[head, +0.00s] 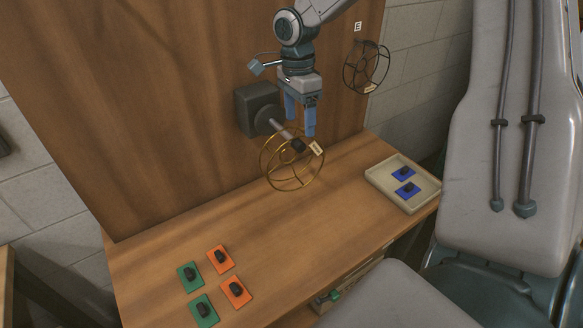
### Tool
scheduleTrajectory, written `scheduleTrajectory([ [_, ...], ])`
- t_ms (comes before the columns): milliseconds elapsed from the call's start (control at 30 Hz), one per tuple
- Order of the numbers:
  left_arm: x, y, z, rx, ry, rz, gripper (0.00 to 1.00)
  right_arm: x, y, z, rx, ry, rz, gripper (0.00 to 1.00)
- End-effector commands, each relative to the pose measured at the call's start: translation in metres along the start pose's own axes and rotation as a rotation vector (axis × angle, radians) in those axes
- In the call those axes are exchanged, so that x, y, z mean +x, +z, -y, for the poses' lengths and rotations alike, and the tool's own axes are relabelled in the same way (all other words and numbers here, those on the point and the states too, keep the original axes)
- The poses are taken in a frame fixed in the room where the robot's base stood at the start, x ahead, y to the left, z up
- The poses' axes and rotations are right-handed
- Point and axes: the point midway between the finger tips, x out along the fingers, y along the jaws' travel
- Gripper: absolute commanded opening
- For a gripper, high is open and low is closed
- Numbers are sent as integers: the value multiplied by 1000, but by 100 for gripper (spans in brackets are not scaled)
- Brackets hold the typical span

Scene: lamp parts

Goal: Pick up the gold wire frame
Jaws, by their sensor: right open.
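The gold wire frame (292,183) is a round cage of thin wire with a small white tag. Whether the fingers touch the arm or frame I cannot tell. My left gripper is not in view.
A dark wire frame (366,68) with tags hangs on the panel at upper right. A beige tray (425,189) holds two blue cards with black parts. Green (203,311) and orange (221,259) cards with black parts lie at front left. The middle of the bench (240,225) is clear.

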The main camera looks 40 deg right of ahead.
Motion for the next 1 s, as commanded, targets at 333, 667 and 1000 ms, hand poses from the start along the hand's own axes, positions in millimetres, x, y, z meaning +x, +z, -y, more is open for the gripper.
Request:
scheduleTrajectory([
  [333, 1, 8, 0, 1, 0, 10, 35, 23, -4, -2, 1, 4, 1, 70],
  [667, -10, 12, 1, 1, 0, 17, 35, 60, -8, -2, -1, 1, -1, 70],
  [1000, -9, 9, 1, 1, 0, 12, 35, 62, -8, -1, 0, 0, 0, 46],
])
